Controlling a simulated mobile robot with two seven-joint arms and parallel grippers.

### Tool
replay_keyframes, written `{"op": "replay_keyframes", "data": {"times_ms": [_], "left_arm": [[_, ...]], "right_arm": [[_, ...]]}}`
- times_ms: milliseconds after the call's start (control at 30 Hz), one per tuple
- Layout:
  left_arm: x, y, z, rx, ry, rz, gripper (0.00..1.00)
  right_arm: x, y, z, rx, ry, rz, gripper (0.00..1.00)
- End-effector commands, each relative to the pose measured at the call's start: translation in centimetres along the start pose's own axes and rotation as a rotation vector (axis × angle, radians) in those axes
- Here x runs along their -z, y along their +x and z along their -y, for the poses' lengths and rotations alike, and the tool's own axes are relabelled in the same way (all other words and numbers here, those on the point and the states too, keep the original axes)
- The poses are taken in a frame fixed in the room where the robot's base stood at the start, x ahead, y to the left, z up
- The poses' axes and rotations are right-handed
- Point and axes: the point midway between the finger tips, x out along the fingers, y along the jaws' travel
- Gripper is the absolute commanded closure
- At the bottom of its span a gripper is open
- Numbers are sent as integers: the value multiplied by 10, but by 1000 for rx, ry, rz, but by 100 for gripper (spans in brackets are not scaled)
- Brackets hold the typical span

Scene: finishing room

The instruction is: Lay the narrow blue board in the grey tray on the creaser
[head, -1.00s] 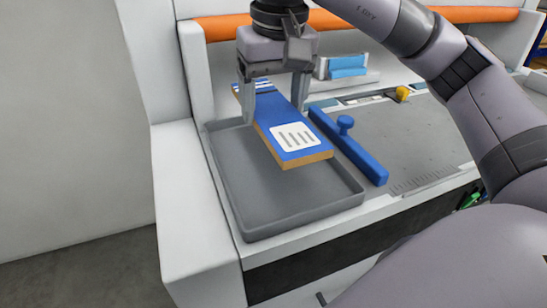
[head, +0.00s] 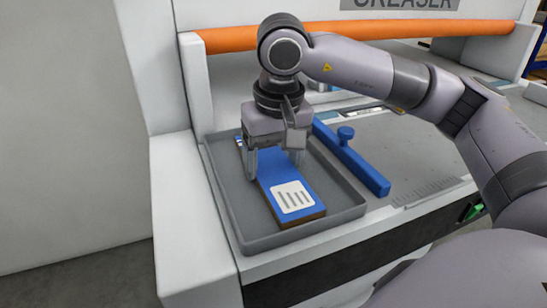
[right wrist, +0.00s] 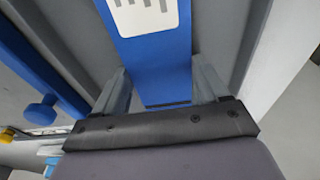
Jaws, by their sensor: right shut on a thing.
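The narrow blue board (head: 272,171) has a white label with dark bars near its front end and a brown edge. It lies low inside the grey tray (head: 223,195) on the creaser (head: 192,150), lengthwise; whether it touches the tray floor I cannot tell. My right gripper (head: 272,172) is above it with its fingers down either side, shut on the board's sides. In the right wrist view the blue board (right wrist: 150,65) runs between the two fingers (right wrist: 158,95). The board's far end is partly hidden by the gripper. My left gripper is not in view.
A blue bar with a knob (head: 350,157) lies along the tray's right side. The flat grey bed (head: 420,150) to its right is clear. An orange roller (head: 240,40) spans the creaser behind my arm. A white side wall stands left of the tray.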

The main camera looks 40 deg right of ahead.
Motion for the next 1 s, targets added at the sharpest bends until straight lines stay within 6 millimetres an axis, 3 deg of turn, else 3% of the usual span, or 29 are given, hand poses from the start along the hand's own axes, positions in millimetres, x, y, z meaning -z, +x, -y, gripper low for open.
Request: {"op": "replay_keyframes", "data": {"times_ms": [33, 67, 133, 567, 1000], "left_arm": [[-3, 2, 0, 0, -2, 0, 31], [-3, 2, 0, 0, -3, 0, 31], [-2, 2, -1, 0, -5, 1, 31], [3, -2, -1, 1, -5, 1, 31], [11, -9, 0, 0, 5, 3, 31]], "right_arm": [[-1, 4, 0, 0, 0, 1, 62], [-1, 4, 0, -1, 0, 1, 23], [0, 2, 0, -1, 0, 1, 1], [1, -6, 0, 1, 0, -1, 1], [1, -99, 1, 1, -2, -3, 1]]}}
